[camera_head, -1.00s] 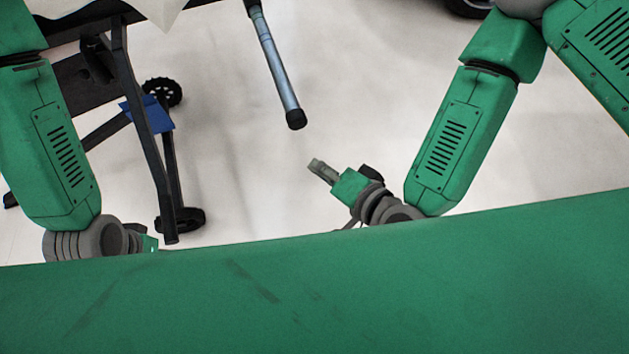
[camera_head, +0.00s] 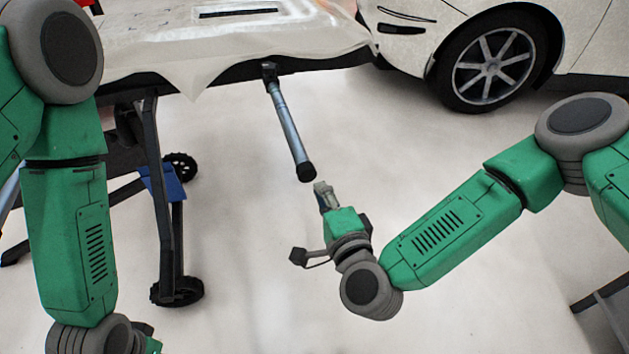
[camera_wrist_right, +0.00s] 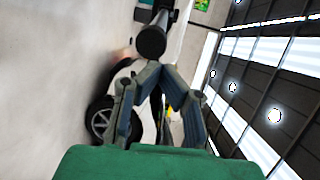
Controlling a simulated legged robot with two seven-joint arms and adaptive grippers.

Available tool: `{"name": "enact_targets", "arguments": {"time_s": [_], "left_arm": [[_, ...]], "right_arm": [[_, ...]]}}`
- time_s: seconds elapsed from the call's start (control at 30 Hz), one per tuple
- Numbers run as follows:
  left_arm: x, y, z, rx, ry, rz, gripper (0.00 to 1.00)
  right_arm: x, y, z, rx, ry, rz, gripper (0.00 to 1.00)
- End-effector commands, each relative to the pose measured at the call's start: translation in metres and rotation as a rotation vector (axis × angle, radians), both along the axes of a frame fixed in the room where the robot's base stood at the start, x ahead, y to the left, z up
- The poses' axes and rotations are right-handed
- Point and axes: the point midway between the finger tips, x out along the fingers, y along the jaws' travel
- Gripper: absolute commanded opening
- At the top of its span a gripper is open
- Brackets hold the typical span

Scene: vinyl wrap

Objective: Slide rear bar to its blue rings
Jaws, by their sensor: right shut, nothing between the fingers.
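A grey-blue metal bar (camera_head: 289,127) with a black end cap slants down from the dark edge of the table frame in the head view. Its cap (camera_wrist_right: 151,42) faces me in the right wrist view, just beyond the fingertips. My right gripper (camera_head: 321,188) is shut and empty, just below the bar's cap in the head view; its fingers (camera_wrist_right: 160,72) also meet in the wrist view. My left gripper (camera_head: 152,345) only just shows at the bottom edge, with its fingers cut off. I cannot make out any blue rings on the bar.
A table (camera_head: 240,50) with a white sheet stands at the back; its dark wheeled leg (camera_head: 160,200) carries a blue plate (camera_head: 163,184). A white car (camera_head: 420,40) stands at the right back. The floor around my right gripper is clear.

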Motion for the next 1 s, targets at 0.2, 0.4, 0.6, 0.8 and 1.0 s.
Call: {"name": "enact_targets", "arguments": {"time_s": [0.2,0.4,0.6,0.8,1.0], "left_arm": [[0.0,0.0,-0.011,0.0,0.001,0.0,0.62],[0.0,0.0,-0.013,0.0,0.001,0.0,0.62],[0.0,0.0,-0.013,0.0,0.001,0.0,0.62],[0.0,0.0,-0.014,0.0,0.001,0.0,0.62],[0.0,0.0,-0.025,0.0,0.001,0.0,0.62]], "right_arm": [[0.031,0.01,-0.003,0.0,-0.002,0.0,0.0],[0.04,0.014,-0.003,-0.001,-0.001,0.001,0.0],[0.04,0.014,-0.003,-0.001,0.0,0.001,0.0],[0.047,0.016,-0.003,-0.001,-0.002,0.001,0.0],[0.094,0.029,-0.004,-0.002,-0.008,-0.001,0.0]]}}
